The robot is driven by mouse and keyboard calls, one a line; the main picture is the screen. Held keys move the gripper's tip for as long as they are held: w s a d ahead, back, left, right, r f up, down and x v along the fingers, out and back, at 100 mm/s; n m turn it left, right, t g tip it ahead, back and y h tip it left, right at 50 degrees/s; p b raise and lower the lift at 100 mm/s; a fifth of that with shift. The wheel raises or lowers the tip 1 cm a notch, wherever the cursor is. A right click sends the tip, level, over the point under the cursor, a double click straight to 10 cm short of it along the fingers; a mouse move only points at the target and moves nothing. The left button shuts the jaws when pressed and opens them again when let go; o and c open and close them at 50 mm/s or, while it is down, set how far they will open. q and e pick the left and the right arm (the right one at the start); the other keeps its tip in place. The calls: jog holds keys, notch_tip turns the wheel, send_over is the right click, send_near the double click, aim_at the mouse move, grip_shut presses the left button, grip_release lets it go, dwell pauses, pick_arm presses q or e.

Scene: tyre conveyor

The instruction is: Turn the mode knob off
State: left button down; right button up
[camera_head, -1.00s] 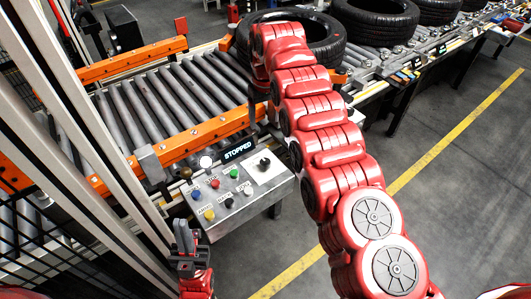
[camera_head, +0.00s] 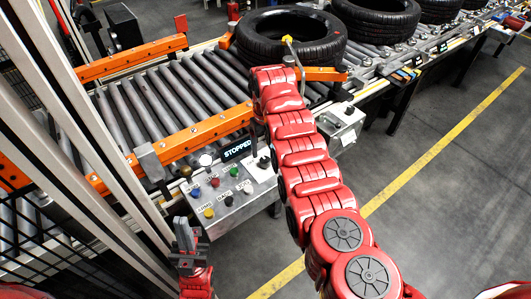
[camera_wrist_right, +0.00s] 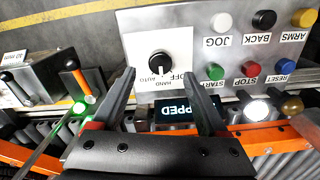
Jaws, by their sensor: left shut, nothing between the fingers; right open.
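The mode knob (camera_wrist_right: 160,62) is black and round, on a pale plate with HAND, AUTO and OFF labels in the right wrist view. Its white mark seems to face the label side; I cannot tell exactly which label it points at. The knob also shows in the head view (camera_head: 264,162), at the panel's upper right. My right gripper (camera_wrist_right: 160,74) is open and empty, its fingers on either side of the knob in the picture, with no clear contact. In the head view the arm mostly hides it. My left gripper (camera_head: 185,222) is shut and empty, left of the panel.
The control panel (camera_head: 233,209) has several coloured buttons close to the knob. A display (camera_head: 237,149) reads STOPPED. An orange rail (camera_head: 190,140) edges the roller conveyor behind. A tyre (camera_head: 270,38) lies on the conveyor. A second grey box (camera_head: 345,118) stands right of my arm.

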aim_at(265, 159)
notch_tip(265, 159, down, 5)
jog(key=shift+b, duration=0.55)
jog(key=shift+r, duration=0.1)
grip_shut()
